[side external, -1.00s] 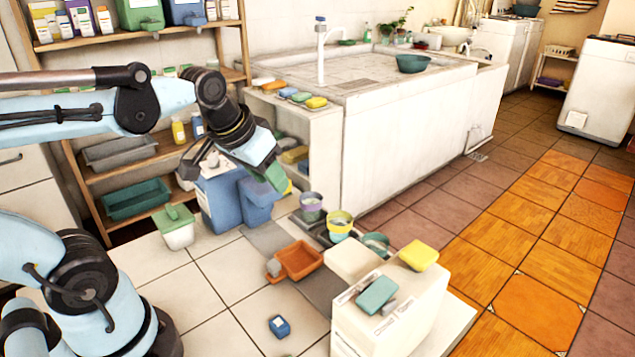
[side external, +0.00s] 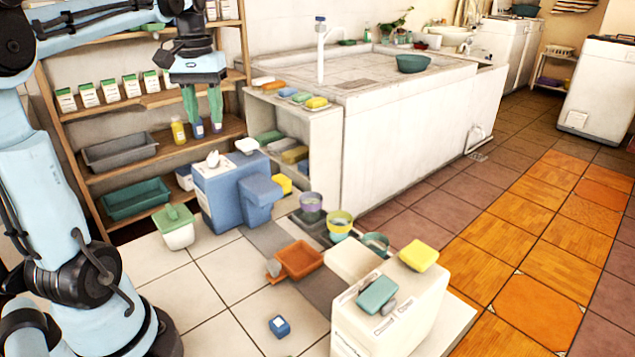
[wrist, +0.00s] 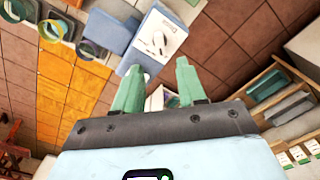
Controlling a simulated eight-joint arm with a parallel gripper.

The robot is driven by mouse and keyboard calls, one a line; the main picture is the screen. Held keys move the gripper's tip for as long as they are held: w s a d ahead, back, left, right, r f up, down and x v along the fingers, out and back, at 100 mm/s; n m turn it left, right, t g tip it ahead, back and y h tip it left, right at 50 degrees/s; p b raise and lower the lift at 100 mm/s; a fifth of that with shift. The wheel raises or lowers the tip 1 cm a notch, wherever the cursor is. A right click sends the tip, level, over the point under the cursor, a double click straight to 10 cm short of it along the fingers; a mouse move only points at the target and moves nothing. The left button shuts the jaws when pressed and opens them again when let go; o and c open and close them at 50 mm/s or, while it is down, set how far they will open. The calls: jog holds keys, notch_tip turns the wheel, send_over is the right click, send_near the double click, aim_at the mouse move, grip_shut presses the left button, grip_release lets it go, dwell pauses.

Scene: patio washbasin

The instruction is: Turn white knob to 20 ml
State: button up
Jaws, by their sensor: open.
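A white knob (side external: 213,159) sits on the light top of a blue boxy dispenser (side external: 222,196) on the floor beside the shelves. In the wrist view the knob (wrist: 158,42) shows on the white panel of the dispenser (wrist: 143,58), just beyond my fingertips. My gripper (side external: 205,120) points down above the dispenser, its two green fingers apart and empty. In the wrist view my gripper (wrist: 159,66) is also open, with clear space between its fingers. The knob is apart from both fingers. I cannot read any volume marks around it.
A wooden shelf (side external: 150,98) with boxes and bins stands close behind my gripper. A white cubby (side external: 325,150) is right of the dispenser. A green-lidded bin (side external: 175,228), an orange tray (side external: 300,258) and a white machine (side external: 390,318) stand in front.

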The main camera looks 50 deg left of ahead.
aim_at(212, 154)
notch_tip(212, 154, down, 9)
dwell(0.4)
grip_shut()
